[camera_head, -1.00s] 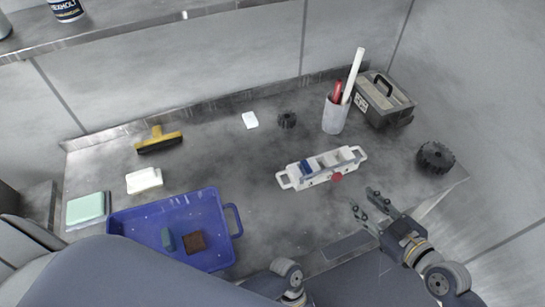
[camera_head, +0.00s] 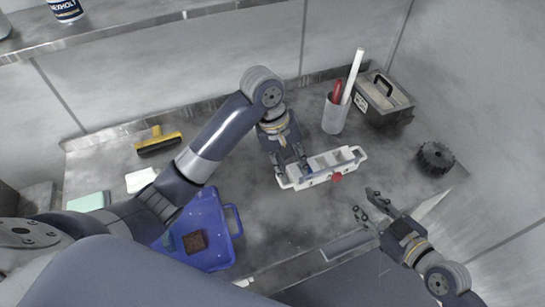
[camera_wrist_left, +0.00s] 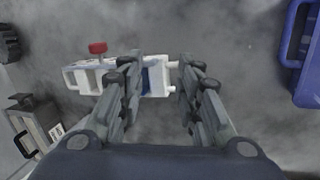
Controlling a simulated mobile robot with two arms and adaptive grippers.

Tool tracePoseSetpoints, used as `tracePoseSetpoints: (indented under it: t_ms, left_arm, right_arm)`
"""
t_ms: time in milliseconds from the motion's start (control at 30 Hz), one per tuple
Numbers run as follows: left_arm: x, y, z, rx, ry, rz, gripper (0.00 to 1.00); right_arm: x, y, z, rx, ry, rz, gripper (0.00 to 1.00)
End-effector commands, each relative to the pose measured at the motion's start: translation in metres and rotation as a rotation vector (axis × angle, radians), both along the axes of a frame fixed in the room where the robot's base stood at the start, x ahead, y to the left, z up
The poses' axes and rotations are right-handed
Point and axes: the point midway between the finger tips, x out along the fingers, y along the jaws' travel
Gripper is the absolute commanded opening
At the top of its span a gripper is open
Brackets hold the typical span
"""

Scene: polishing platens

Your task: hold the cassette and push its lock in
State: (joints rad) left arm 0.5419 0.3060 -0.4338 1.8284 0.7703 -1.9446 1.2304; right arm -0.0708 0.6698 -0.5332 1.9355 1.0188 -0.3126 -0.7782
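The white cassette (camera_head: 345,157) lies on the bench, with a handle at each end and several compartments. A blue piece (camera_wrist_left: 146,82) sits in its left part, mostly hidden by my gripper in the head view. The red lock knob (camera_head: 336,177) sticks out of the cassette's near side; it also shows in the left wrist view (camera_wrist_left: 97,47). My left gripper (camera_head: 290,172) is over the cassette's left end, its fingers apart with that end between or just below them; contact is not clear. My right gripper (camera_head: 367,205) is open and empty, right of the cassette and nearer me.
A blue tray (camera_head: 233,218) with a brown block (camera_head: 195,241) stands at the near left, partly behind my left arm. A cup (camera_head: 334,116) with sticks and a grey toolbox (camera_head: 384,97) stand behind the cassette. A black ridged wheel (camera_head: 435,158) is at the right.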

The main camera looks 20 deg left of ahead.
Motion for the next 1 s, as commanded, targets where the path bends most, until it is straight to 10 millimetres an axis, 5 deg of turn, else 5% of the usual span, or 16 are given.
tracePoseSetpoints:
  t_ms: [100,267,1000]
  left_arm:
    - [0.006,0.033,-0.008,0.067,-0.014,0.123,0.32]
    - [0.009,0.050,-0.014,0.102,-0.023,0.192,0.32]
    - [0.022,0.036,-0.115,0.104,-0.022,0.196,0.32]
  right_arm:
    - [0.000,0.000,0.000,0.000,0.000,0.000,0.33]
    - [0.000,0.000,0.000,0.000,0.000,0.000,0.33]
    - [0.000,0.000,0.000,0.000,0.000,0.000,0.33]
